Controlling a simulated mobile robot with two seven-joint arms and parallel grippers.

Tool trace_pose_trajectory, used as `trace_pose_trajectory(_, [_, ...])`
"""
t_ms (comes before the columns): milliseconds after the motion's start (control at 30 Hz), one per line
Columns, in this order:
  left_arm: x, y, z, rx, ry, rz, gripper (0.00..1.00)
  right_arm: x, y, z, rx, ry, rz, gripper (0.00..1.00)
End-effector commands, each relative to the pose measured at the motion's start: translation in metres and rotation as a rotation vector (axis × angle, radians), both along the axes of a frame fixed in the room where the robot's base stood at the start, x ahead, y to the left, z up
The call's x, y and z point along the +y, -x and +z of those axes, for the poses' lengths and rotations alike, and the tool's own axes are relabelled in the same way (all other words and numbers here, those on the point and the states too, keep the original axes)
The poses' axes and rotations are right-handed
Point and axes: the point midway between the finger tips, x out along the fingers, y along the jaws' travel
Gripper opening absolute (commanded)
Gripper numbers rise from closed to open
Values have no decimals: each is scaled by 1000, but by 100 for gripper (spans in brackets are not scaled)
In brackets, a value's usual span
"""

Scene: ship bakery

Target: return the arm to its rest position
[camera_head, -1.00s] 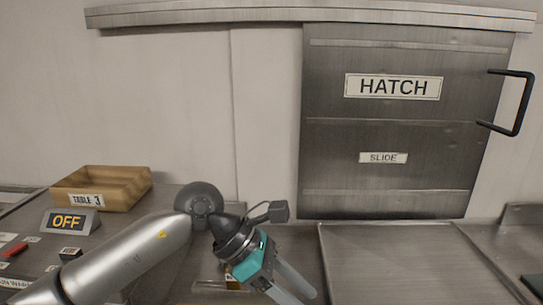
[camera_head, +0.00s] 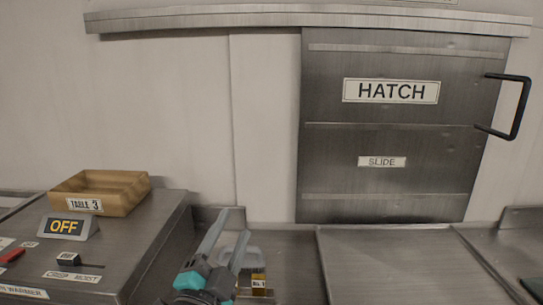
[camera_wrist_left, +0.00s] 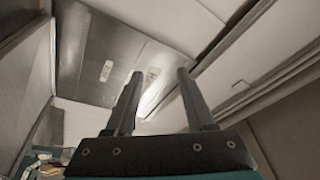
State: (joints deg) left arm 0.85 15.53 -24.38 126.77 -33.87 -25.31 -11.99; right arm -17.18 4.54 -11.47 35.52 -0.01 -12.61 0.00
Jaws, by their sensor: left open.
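My left gripper (camera_head: 229,236) is at the bottom of the head view, left of centre, with its two grey fingers pointing up and apart. It is open, with nothing seen between the fingers. In the left wrist view the open fingers (camera_wrist_left: 160,80) point toward the metal hatch and the wall, with clear space between them. Most of my left arm is below the head view's edge. My right gripper is not in view.
A closed metal hatch (camera_head: 392,145) with a black handle (camera_head: 521,105) is on the wall. A wooden box (camera_head: 118,190) labelled TABLE 3 and an OFF sign (camera_head: 70,226) stand on the warmer (camera_head: 150,235) at left. A yellow-labelled item (camera_head: 258,283) is beside the gripper.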

Motion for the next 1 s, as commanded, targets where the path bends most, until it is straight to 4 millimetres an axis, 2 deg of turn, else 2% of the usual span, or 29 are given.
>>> trace_pose_trajectory(33, [16, 4, -25, 115, 66, 50, 54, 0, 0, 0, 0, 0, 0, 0])
trace_pose_trajectory(167, [51, 25, -94, 420, 226, 180, 54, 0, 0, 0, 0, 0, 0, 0])
trace_pose_trajectory(300, [77, 72, -166, 750, 373, 315, 54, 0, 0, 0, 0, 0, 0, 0])
trace_pose_trajectory(400, [87, 114, -207, 960, 454, 397, 54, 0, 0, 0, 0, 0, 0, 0])
trace_pose_trajectory(500, [92, 155, -235, 1136, 511, 467, 54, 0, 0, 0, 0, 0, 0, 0])
trace_pose_trajectory(600, [94, 194, -254, 1290, 555, 525, 54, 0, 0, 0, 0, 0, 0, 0])
trace_pose_trajectory(767, [93, 257, -274, 1517, 605, 611, 54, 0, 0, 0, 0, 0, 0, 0])
trace_pose_trajectory(833, [93, 248, -296, 1515, 599, 611, 54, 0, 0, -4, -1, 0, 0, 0])
trace_pose_trajectory(1000, [91, 242, -344, 1531, 590, 616, 54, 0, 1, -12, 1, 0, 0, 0])
